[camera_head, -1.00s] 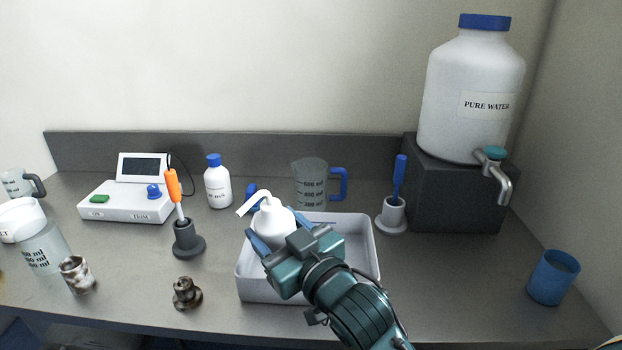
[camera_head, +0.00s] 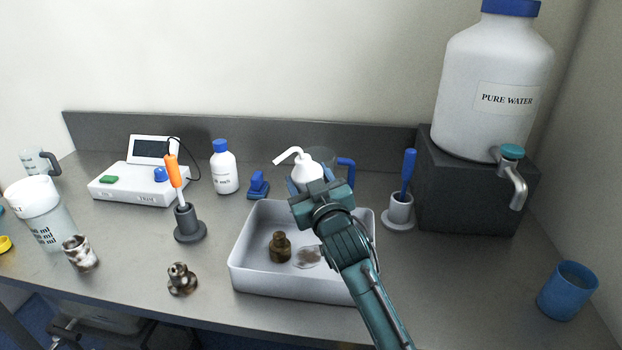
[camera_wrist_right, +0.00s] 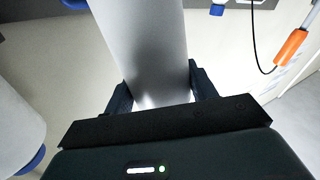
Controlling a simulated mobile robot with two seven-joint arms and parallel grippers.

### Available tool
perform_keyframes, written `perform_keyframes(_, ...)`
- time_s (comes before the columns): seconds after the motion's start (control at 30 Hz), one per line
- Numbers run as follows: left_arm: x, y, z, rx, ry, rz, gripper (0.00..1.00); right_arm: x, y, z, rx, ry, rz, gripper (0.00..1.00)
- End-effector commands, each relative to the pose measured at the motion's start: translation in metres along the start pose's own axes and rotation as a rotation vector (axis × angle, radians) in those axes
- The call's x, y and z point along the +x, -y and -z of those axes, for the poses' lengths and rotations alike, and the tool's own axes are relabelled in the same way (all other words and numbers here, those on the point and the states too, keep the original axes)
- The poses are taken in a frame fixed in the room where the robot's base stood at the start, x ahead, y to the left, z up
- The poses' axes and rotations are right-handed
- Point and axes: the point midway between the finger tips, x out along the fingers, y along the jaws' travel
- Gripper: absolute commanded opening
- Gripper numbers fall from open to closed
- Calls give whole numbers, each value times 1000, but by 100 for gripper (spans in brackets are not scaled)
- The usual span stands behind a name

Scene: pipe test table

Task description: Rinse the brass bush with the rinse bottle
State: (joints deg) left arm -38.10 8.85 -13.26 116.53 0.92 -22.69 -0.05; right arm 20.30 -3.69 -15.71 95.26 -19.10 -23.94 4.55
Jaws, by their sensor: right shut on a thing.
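The brass bush (camera_head: 280,247), brown and flanged, stands upright in the grey-white tray (camera_head: 262,285). The rinse bottle (camera_head: 306,171) is white with a bent spout pointing left. My right gripper (camera_head: 312,190) is shut on it above the back of the tray, beyond and to the right of the bush. In the right wrist view the white bottle body (camera_wrist_right: 145,45) sits between my right fingers (camera_wrist_right: 160,92). The bottle's lower part is hidden by my gripper in the head view. My left gripper is not in view.
A stained fitting (camera_head: 181,279) stands left of the tray.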

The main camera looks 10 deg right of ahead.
Motion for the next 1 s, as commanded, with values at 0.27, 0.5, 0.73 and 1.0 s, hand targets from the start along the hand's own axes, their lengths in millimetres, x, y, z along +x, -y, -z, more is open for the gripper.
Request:
perform_keyframes(0.27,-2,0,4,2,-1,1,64,-1,-1,1,0,-1,0,20)
perform_keyframes(0.5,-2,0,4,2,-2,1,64,-1,-2,1,-17,-5,0,20)
perform_keyframes(0.73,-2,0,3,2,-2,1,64,0,-6,0,-106,-26,-1,20)
perform_keyframes(1.0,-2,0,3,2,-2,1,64,0,-6,0,-104,-26,0,20)
